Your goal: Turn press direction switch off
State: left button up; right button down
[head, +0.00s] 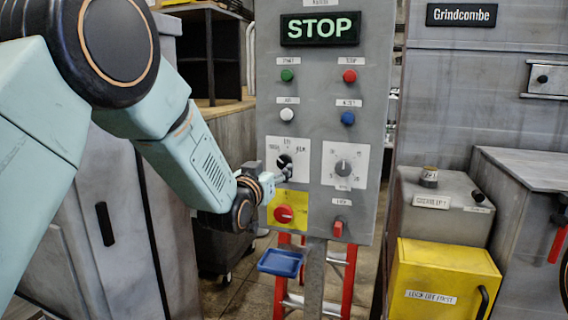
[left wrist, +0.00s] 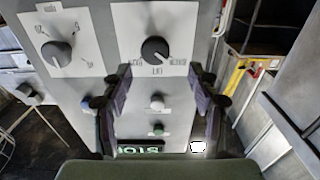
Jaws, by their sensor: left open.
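A grey control panel (head: 315,95) stands upright in the middle of the head view. On its left is a black rotary knob (head: 284,161) on a white plate, with small labels around it. The knob also shows in the left wrist view (left wrist: 155,50), where the panel is upside down. The labels are too small to read surely, so I cannot tell by name which control is the press direction switch. My left gripper (head: 285,173) is in front of the panel by this knob. Its two fingers (left wrist: 161,76) are apart and empty, with the knob between and beyond their tips. My right gripper is not in view.
A grey dial (head: 343,167) sits to the right and a red selector (head: 283,214) on yellow below. Green (head: 287,75), white (head: 286,115), red (head: 349,76) and blue (head: 348,118) buttons are above. A lit STOP sign (head: 320,28) tops the panel. A yellow box (head: 445,280) stands right.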

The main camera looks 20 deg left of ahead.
aim_at(283, 161)
pick_arm(q)
jog(key=w, duration=0.2)
jog(key=w+d, duration=0.1)
jog(key=w, duration=0.1)
jog(key=shift+w+d+p, duration=0.1)
jog(key=shift+w+p, duration=0.25)
jog(key=shift+w, duration=0.05)
jog(key=shift+w+a, duration=0.4)
jog(key=shift+a, duration=0.05)
jog(key=shift+w+d, duration=0.2)
jog(key=shift+d, duration=0.2)
jog(key=shift+s, duration=0.1)
jog(key=shift+c, duration=1.3)
jog(key=shift+s+a, duration=0.1)
jog(key=shift+a, duration=0.15)
jog(key=c, duration=0.3)
jog(key=shift+d, duration=0.2)
jog(key=c, duration=0.4)
jog(key=shift+a, duration=0.1)
jog(key=shift+c, duration=0.9)
